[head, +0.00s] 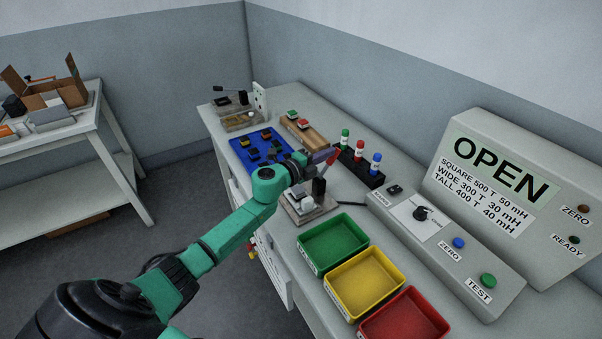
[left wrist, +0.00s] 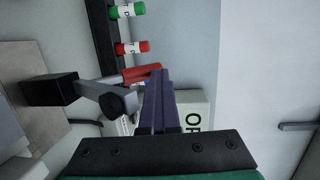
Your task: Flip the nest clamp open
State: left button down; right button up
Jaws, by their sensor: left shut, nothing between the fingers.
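The nest clamp stands on a light base plate (head: 318,211) on the bench. Its red handle (head: 332,157) sticks up and tilts to the right. In the left wrist view the red handle (left wrist: 143,73) joins a grey lever (left wrist: 100,92) with a black block (left wrist: 48,90) at its other end. My left gripper (head: 324,152) is shut and empty, with its purple fingers (left wrist: 158,98) right beside the red handle. I cannot tell whether they touch it. My forearm and gripper hide part of the clamp in the head view. My right gripper is not in view.
Green (head: 332,240), yellow (head: 366,283) and red (head: 405,318) bins line the front. A blue tray (head: 243,150) with dark parts lies behind my gripper. A rack (head: 358,172) of coloured-cap bottles and a tester (head: 480,250) reading OPEN stand to the right.

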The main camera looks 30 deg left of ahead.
aim_at(335, 156)
pick_arm(q)
jog(key=shift+w+d+f+b, duration=0.5)
jog(key=shift+w+d+f, duration=0.05)
jog(key=shift+d+f, duration=0.15)
jog(key=shift+w+f, duration=0.15)
jog(key=shift+w, duration=0.4)
jog(key=shift+w+r, duration=0.1)
jog(key=shift+r, duration=0.1)
